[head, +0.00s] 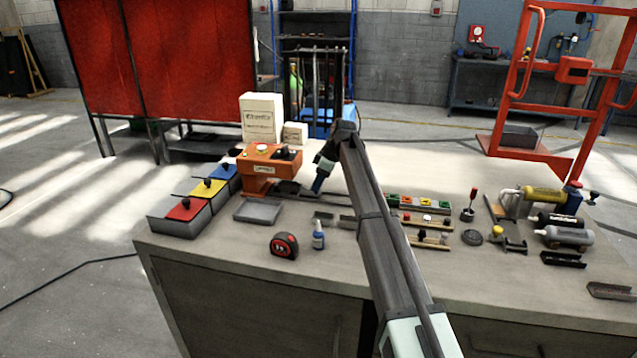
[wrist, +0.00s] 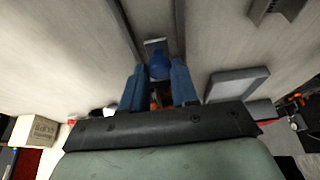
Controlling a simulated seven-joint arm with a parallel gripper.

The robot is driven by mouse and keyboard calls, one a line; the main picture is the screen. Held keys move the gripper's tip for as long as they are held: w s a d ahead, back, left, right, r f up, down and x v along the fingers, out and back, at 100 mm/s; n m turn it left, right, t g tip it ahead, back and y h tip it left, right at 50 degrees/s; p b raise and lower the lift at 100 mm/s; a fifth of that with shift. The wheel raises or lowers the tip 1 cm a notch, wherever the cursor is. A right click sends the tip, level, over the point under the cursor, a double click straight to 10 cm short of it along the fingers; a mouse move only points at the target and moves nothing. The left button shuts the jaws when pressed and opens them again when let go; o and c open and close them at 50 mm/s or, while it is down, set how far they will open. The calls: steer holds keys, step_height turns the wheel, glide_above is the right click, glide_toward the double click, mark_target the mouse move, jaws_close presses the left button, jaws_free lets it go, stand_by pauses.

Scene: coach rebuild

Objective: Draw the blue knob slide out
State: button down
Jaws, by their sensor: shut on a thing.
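My gripper (head: 318,184) is low over the bench, just right of the orange machine (head: 270,169) in the head view. Its two blue fingers are shut on the knob, one on each side. In the head view the knob cannot be told apart from the blue fingers. How far the slide is out cannot be seen.
A grey tray (head: 258,211), a tape measure (head: 284,245) and a blue bottle (head: 318,236) stand in front of the machine. Red, yellow and blue boxes (head: 184,219) line the left. White cartons (head: 262,117) stand behind. Rails with coloured parts (head: 425,202) lie right of my arm.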

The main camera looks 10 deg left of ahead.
steer(key=d, duration=1.4)
steer(key=shift+d, duration=0.25)
steer(key=c, duration=1.2)
jaws_free()
steer(key=shift+d, duration=0.15)
steer(key=o, duration=0.4)
steer(key=shift+c, duration=0.2)
steer(key=v, duration=1.3)
steer(key=shift+r, duration=0.3)
